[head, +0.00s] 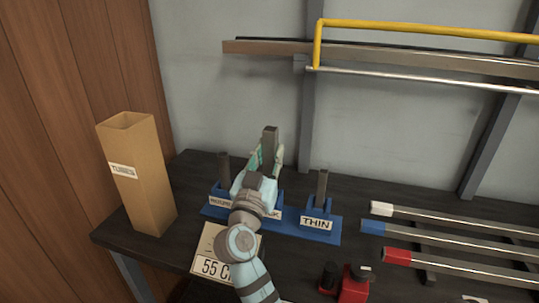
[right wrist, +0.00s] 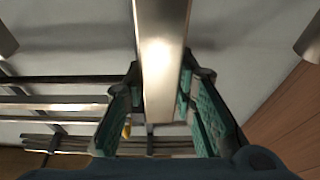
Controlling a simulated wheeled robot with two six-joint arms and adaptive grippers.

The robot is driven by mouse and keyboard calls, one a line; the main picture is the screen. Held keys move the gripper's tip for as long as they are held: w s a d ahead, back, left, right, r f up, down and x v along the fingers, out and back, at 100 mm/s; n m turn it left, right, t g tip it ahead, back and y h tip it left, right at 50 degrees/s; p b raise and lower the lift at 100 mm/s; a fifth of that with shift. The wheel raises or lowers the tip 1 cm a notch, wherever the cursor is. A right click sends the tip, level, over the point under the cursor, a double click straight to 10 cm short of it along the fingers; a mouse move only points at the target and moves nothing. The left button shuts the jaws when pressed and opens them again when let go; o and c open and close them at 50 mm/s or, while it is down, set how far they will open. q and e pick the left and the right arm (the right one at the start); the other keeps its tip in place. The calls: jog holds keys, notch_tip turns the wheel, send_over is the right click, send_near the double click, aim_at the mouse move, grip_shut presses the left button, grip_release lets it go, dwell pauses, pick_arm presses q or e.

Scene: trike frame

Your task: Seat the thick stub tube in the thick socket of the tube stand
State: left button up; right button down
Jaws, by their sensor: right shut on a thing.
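The thick stub tube (head: 270,139) is a grey square metal tube, upright above the middle of the blue tube stand (head: 328,228). My right gripper (head: 266,158) is shut on it, with a green-padded finger on each side. In the right wrist view the tube (right wrist: 162,50) runs between the two fingers (right wrist: 160,98). The thick socket is mostly hidden behind my gripper and wrist; only the end of its label (head: 274,214) shows. I cannot tell whether the tube's lower end is in the socket. My left gripper is not in view.
A dark tube stands in the round socket (head: 223,170) and another in the thin socket (head: 321,187). A cardboard tube box (head: 145,185) stands at left, a "55 C" sign (head: 212,267) in front. Long tubes (head: 450,235) lie on the right; a red device (head: 355,286) stands near the front.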

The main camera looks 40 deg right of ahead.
aim_at(268, 168)
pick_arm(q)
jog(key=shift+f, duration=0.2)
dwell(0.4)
pick_arm(e)
jog(key=shift+b, duration=0.35)
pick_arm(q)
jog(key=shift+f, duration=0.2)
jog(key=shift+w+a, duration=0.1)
pick_arm(e)
jog(key=shift+f, duration=0.1)
jog(key=shift+f+b, duration=0.3)
jog(key=shift+b, duration=0.05)
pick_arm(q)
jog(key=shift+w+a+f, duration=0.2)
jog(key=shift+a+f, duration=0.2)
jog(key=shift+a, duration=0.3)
pick_arm(e)
jog(key=shift+f, duration=0.1)
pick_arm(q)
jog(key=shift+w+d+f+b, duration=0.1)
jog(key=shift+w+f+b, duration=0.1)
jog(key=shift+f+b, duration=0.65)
pick_arm(e)
jog(key=shift+f, duration=0.7)
pick_arm(q)
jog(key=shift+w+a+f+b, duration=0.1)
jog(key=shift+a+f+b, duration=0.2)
jog(key=shift+b, duration=0.15)
pick_arm(e)
jog(key=shift+f, duration=0.35)
